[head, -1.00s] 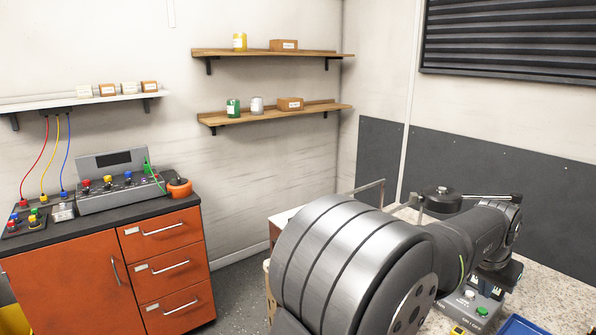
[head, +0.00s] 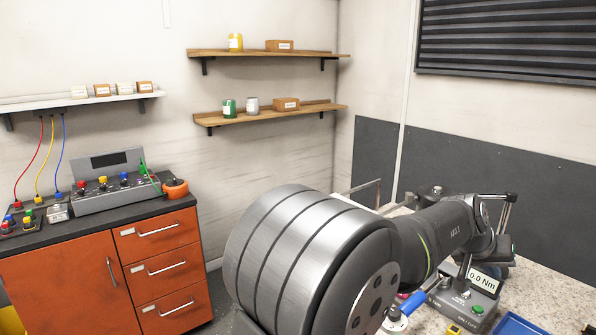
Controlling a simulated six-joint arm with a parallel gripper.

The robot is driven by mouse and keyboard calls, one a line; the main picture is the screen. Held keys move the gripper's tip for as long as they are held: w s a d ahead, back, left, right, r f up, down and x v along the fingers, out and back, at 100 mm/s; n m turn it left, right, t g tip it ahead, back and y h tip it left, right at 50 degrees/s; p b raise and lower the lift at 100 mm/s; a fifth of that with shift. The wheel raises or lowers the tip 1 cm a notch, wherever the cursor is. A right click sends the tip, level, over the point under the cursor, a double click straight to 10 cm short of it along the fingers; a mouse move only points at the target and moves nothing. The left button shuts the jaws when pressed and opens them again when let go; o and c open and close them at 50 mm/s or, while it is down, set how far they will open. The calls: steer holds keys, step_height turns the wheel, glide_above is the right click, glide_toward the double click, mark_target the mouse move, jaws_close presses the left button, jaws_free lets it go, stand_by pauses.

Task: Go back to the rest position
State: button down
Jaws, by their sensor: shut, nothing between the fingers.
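My arm fills the lower middle of the head view, with a large grey ribbed joint in front and a dark forearm reaching right. Its far end is by the bench's back right side, just above a torque tester (head: 467,301) whose display reads 0.0 Nm. I cannot make out the gripper's fingers; the forearm and wrist hide that area. No held object shows.
The speckled bench (head: 555,292) carries a blue tray (head: 513,326) at the front and a blue-handled tool (head: 411,303) beside my arm. An orange cabinet (head: 62,280) with a control console (head: 118,182) stands left. Wall shelves (head: 262,115) are behind.

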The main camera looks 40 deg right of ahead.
steer(key=shift+n+h, duration=0.4)
steer(key=shift+n, duration=0.4)
steer(key=f, duration=0.1)
steer(key=d+f, duration=0.1)
steer(key=f, duration=0.1)
steer(key=w+f, duration=0.1)
steer(key=f, duration=0.1)
steer(key=shift+d+f, duration=0.15)
steer(key=shift+f, duration=0.6)
steer(key=c, duration=2.1)
jaws_free()
